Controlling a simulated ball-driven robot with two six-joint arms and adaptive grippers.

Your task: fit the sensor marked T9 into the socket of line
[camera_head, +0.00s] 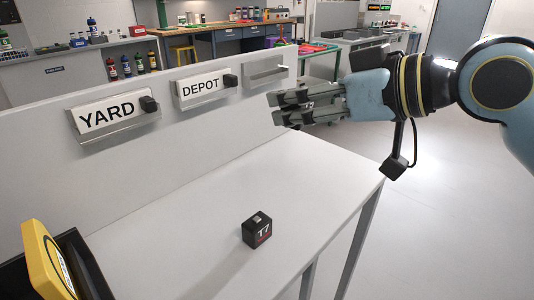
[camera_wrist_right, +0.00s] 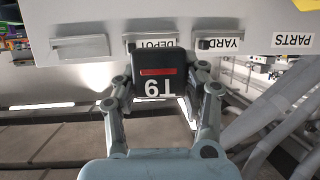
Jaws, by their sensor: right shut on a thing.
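My right gripper (camera_head: 283,108) reaches in from the right, in front of the grey panel's right end. In the right wrist view, its fingers (camera_wrist_right: 160,84) are shut on the black sensor marked T9 (camera_wrist_right: 158,88), which has a red stripe and appears upside down. The head view does not clearly show T9. The panel bears the YARD plate (camera_head: 106,117) and the DEPOT plate (camera_head: 199,89), each with a black block at its right. An unlabelled grey holder (camera_head: 266,74) is right of them. A PARTS plate (camera_wrist_right: 292,40) shows in the wrist view. My left gripper is out of view.
A black sensor marked T7 (camera_head: 257,231) stands on the white table (camera_head: 190,210). A black tray (camera_head: 92,275) with a yellow piece (camera_head: 47,262) is at the lower left. The table between them and the panel is clear. Shelves and benches stand behind the panel.

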